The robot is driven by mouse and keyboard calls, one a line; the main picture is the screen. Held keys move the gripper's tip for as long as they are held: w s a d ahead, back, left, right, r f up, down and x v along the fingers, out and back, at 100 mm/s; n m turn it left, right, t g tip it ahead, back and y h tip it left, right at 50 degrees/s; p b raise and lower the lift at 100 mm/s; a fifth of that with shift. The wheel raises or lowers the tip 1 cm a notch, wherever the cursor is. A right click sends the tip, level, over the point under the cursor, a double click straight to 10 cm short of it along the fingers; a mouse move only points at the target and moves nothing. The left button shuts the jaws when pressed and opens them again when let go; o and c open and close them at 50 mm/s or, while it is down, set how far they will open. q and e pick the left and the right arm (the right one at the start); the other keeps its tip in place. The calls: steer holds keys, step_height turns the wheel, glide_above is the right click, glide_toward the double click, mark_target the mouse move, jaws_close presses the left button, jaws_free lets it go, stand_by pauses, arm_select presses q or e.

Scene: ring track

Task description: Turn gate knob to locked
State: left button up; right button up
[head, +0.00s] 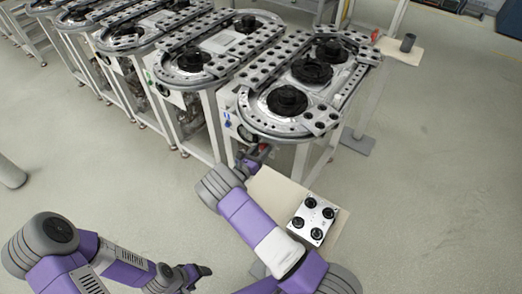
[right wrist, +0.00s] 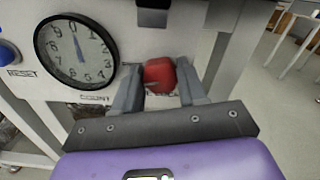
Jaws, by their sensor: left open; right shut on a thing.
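The red gate knob (right wrist: 160,75) sits on the front panel of the near track unit, in the right wrist view. My right gripper (right wrist: 160,92) has its two fingers on either side of the knob and is shut on it. The label by the knob is mostly hidden, so I cannot read its setting. In the head view my right gripper (head: 256,156) is at the front end of the ring track (head: 262,125). My left gripper (head: 200,272) is open and empty at the bottom, well away from the track.
A dial gauge (right wrist: 76,50) and a blue reset button (right wrist: 8,54) are left of the knob. A plate with several black knobs (head: 313,219) lies on a pale board (head: 273,190) beside my right arm. A dark cup (head: 408,42) stands at the back right. The right floor is clear.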

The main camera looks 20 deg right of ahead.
steer(key=n, duration=0.3)
steer(key=shift+n, duration=0.4)
steer(key=n, duration=0.3)
steer(key=shift+a+f+n+p, duration=0.1)
steer(key=shift+n+p, duration=0.2)
steer(key=n, duration=0.3)
steer(key=shift+n, duration=0.3)
steer(key=shift+f+n+p, duration=0.1)
steer(key=shift+n+p, duration=0.2)
steer(key=shift+n, duration=1.6)
steer(key=o, duration=1.1)
steer(key=shift+c, duration=0.2)
steer(key=shift+w, duration=0.1)
steer(key=p+v, duration=0.1)
steer(key=v, duration=0.6)
steer(key=shift+s+a, duration=0.2)
